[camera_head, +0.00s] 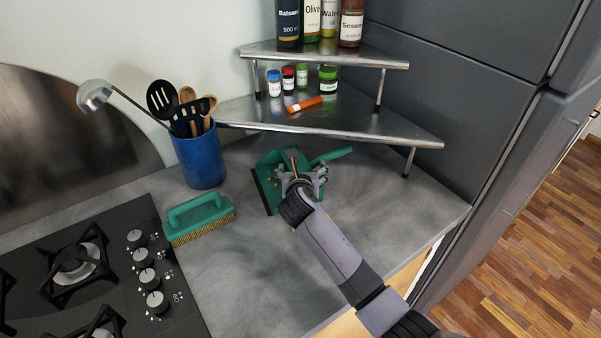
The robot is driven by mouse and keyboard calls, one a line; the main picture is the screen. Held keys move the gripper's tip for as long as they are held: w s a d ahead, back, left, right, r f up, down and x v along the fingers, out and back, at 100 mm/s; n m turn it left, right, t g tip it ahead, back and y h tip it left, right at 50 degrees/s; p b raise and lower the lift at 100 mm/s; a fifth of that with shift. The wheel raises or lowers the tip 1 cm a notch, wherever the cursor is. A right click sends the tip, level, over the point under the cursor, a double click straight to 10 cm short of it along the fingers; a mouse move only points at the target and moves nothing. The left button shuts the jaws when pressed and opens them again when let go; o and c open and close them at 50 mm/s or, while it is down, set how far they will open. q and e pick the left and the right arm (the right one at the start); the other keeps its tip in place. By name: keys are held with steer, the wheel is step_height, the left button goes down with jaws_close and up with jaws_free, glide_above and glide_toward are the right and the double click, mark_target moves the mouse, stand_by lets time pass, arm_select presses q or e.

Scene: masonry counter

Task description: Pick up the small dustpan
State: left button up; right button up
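The small dustpan (264,176) is green with a dark front lip. It lies on the grey counter below the corner shelf, and its handle (332,156) points to the right. My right gripper (294,160) is over the dustpan, and my wrist hides part of the pan. I cannot tell whether the fingers touch the dustpan or whether they are open or shut. My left gripper is not in view.
A green brush (199,215) lies left of the dustpan. A blue utensil crock (198,158) stands behind it. The metal corner shelf (400,132) holds small jars and bottles. A gas hob (110,225) is at left. The front counter is clear.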

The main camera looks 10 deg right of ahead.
steer(key=c, duration=1.4)
